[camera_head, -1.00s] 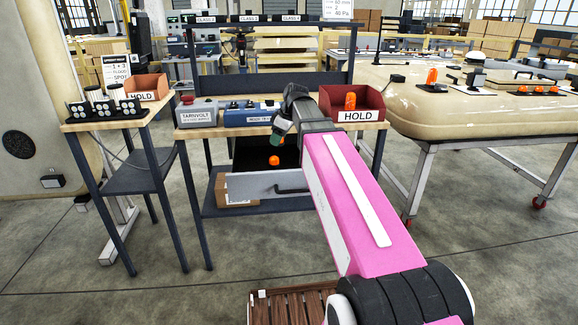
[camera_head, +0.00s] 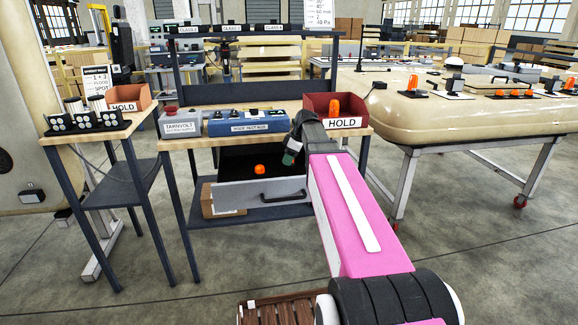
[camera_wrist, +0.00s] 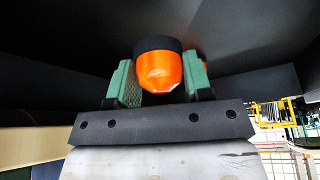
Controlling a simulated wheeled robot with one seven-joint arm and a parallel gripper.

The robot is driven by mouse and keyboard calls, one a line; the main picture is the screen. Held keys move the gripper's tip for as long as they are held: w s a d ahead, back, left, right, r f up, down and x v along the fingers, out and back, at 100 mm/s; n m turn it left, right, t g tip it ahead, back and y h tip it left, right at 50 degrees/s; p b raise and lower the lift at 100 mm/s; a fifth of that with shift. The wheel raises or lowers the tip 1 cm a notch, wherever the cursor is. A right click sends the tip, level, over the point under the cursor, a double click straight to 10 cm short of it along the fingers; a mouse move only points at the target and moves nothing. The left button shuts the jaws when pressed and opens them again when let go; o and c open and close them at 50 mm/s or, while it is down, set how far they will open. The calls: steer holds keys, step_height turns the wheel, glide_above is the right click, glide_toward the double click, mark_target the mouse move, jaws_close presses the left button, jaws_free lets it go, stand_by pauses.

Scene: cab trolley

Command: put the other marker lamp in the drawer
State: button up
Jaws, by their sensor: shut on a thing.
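My gripper (camera_head: 289,158) is at the right end of the open drawer (camera_head: 240,195), below the bench top. In the wrist view its green fingers (camera_wrist: 160,82) are shut on an orange marker lamp (camera_wrist: 160,72) with a black base, and dark surfaces fill most of the background. The head view does not clearly show this held lamp. Another orange lamp (camera_head: 260,169) lies inside the dark drawer, left of my gripper. A third orange lamp (camera_head: 334,108) stands in the red HOLD bin (camera_head: 348,123) on the bench.
The bench top carries a grey supply box (camera_head: 180,122) and a blue test box (camera_head: 245,121). A cardboard box (camera_head: 208,203) sits on the shelf under the drawer. A side stand (camera_head: 90,133) is at left. A large cream panel (camera_head: 440,118) with orange lamps is at right.

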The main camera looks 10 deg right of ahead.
steer(key=shift+f, duration=1.7)
steer(key=o, duration=0.9)
steer(key=shift+f, duration=0.1)
steer(key=v, duration=1.2)
